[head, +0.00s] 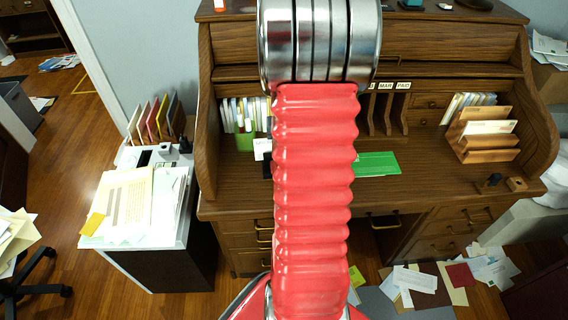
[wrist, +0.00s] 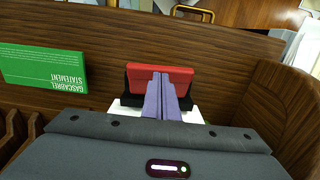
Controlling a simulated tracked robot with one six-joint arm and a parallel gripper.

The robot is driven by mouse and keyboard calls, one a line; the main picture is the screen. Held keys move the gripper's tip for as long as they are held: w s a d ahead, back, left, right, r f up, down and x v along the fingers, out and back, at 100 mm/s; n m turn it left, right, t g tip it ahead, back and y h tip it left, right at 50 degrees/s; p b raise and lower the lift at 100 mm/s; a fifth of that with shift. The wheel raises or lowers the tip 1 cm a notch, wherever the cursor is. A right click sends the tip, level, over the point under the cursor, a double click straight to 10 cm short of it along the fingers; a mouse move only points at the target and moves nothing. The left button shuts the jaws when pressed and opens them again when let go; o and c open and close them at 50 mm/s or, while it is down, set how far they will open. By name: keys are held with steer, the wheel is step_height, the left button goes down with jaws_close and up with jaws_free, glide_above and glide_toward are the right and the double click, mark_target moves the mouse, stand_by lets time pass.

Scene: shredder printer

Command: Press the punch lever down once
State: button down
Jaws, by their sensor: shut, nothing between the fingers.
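The punch shows in the wrist view, with a red lever (wrist: 160,74) on top of a black body (wrist: 134,88). It sits on something white on the wooden desk surface. My gripper (wrist: 161,76) has two purple fingers pressed together, with nothing held between them. The fingertips overlap the middle of the red lever in the picture; I cannot tell whether they touch it. The fingers cover part of the punch. In the head view my red arm hides most of the punch and my gripper; a dark edge (head: 267,164) shows just left of the arm.
A green statement sheet (wrist: 43,68) lies on the desk, also visible right of my arm in the head view (head: 377,164). A wooden letter rack (head: 488,140) stands at the desk's right. A green cup (head: 245,140) stands at left. Desk side walls (wrist: 290,110) rise nearby.

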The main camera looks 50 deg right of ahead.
steer(key=shift+f, duration=0.4)
steer(key=shift+f, duration=1.4)
steer(key=shift+r, duration=4)
